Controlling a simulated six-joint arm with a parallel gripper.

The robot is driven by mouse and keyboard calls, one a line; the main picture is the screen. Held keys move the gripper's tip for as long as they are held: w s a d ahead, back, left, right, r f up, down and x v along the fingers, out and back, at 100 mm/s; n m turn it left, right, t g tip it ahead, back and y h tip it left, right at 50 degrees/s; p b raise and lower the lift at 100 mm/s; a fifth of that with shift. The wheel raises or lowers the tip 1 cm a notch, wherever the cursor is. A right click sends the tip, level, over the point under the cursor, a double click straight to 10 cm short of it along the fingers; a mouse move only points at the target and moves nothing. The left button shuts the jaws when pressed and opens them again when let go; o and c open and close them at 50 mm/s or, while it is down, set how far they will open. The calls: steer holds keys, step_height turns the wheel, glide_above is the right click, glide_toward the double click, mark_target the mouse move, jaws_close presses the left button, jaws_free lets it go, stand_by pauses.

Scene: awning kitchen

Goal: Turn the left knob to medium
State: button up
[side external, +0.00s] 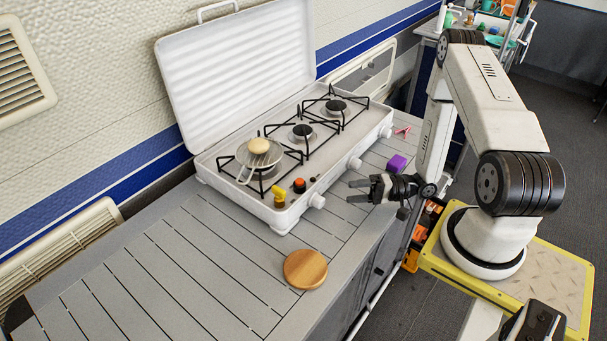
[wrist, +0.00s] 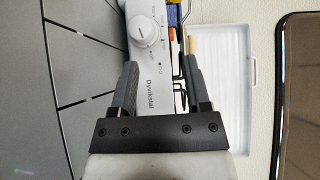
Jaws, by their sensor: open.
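The gas stove (side external: 284,221) is white with three burners and a raised lid. The left knob (side external: 317,200) is a white round dial on its front face, at the end nearest the side camera. It also shows in the wrist view as a white dial (wrist: 146,28) with small markings around it, too small to read. Its setting cannot be told. My gripper (side external: 351,191) is open and empty, in front of the stove and apart from the left knob. In the wrist view the knob lies beyond the open fingers (wrist: 160,66), nearer the left finger.
The middle knob (side external: 354,163) and right knob (side external: 386,131) are farther along the front. A wire strainer (side external: 246,175) with a pale round item (side external: 258,146) sits on the left burner. A purple block (side external: 397,163) and wooden disc (side external: 305,269) lie on the counter.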

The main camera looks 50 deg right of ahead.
mark_target(326, 212)
step_height(326, 212, down, 3)
steer(key=shift+r, duration=0.1)
steer(key=x, duration=0.5)
steer(key=shift+w+a+r, duration=0.1)
steer(key=shift+w+a, duration=0.05)
steer(key=shift+a, duration=0.05)
steer(key=shift+x, duration=1)
jaws_close()
